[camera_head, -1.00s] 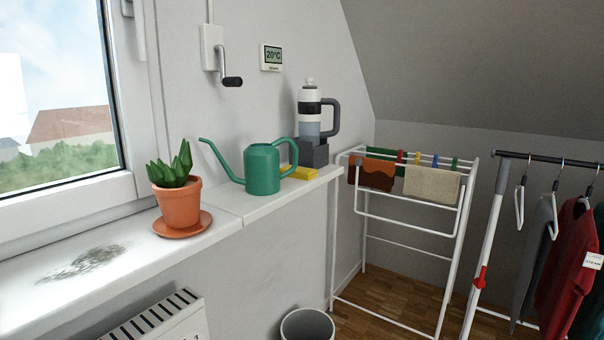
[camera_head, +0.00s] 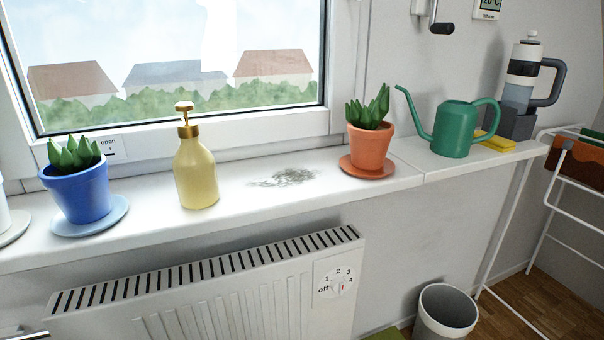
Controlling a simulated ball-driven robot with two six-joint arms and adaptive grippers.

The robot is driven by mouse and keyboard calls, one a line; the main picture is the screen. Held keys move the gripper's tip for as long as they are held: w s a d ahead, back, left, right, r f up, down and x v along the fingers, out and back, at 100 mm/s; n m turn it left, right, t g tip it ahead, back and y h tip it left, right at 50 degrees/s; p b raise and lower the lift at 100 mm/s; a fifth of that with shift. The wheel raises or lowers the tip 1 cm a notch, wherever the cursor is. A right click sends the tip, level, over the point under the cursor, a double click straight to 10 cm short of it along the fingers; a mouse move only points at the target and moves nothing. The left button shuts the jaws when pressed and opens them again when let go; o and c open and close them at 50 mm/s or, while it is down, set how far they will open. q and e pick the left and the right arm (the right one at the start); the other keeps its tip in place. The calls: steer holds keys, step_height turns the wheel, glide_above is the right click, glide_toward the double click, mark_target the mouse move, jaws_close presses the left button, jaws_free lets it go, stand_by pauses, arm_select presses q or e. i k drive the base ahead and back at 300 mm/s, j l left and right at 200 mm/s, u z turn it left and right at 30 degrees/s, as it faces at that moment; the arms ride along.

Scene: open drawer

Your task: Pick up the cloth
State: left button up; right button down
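A brown-orange cloth (camera_head: 578,163) hangs over the white drying rack (camera_head: 552,205) at the right edge of the head view, cut off by the frame. A small flat yellow thing (camera_head: 497,143) lies on the sill behind the green watering can (camera_head: 455,128); I cannot tell whether it is a cloth or a sponge. Neither of my grippers is in view.
On the white sill (camera_head: 330,192) stand a blue pot (camera_head: 80,192), a yellow pump bottle (camera_head: 195,172) and a terracotta pot (camera_head: 370,148). A dark smudge (camera_head: 283,177) marks clear sill between the last two. A radiator (camera_head: 215,300) and bin (camera_head: 445,312) are below.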

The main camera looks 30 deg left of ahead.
mark_target(497, 142)
steer(key=u, duration=0.45)
steer(key=i+l+u, duration=0.1)
steer(key=l+u, duration=0.2)
steer(key=u, duration=0.15)
steer(key=l+u, duration=0.35)
steer(key=u, duration=0.15)
steer(key=l+u, duration=0.45)
steer(key=i+j, duration=0.05)
steer(key=j, duration=0.05)
